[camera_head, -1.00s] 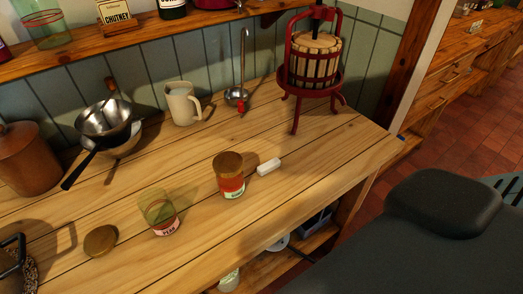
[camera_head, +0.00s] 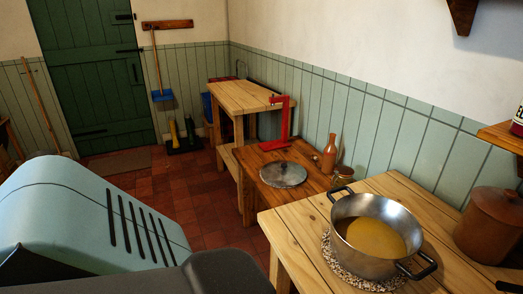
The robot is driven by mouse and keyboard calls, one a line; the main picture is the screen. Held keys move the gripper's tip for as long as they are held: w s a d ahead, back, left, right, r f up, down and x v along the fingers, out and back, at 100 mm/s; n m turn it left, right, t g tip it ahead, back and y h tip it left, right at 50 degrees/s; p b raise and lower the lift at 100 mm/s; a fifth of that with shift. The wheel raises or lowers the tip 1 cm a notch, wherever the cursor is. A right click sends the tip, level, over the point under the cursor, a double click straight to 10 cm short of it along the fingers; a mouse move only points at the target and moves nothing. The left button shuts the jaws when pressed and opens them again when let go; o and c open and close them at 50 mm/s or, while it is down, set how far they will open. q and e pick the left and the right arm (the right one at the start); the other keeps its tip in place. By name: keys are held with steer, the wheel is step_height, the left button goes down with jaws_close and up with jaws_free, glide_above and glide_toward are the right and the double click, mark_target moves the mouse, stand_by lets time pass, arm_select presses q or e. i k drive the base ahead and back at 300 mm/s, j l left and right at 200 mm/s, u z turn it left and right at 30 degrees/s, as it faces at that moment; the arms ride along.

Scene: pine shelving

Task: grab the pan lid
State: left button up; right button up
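The pan lid (camera_head: 284,175) is a round grey metal disc with a small knob on top. It lies flat on the lower brown wooden table (camera_head: 313,183), left of the nearer, lighter table. A large steel pan (camera_head: 346,238) with dark handles stands uncovered on that nearer table, on a speckled mat, with yellowish contents. Neither of my grippers shows in this view.
A red clamp-like stand (camera_head: 284,126), a clay bottle (camera_head: 329,154) and a small jar (camera_head: 343,175) are near the lid. A brown crock (camera_head: 492,224) stands right of the pan. The red tile floor (camera_head: 210,205) is open left of the tables. A green door (camera_head: 85,72) is at the back.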

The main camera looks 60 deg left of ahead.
mark_target(280, 172)
steer(key=u, duration=1.25)
steer(key=i+j, duration=0.2)
steer(key=j, duration=0.2)
steer(key=i+j, duration=0.2)
steer(key=j, duration=0.2)
steer(key=i+j, duration=0.2)
steer(key=j, duration=0.2)
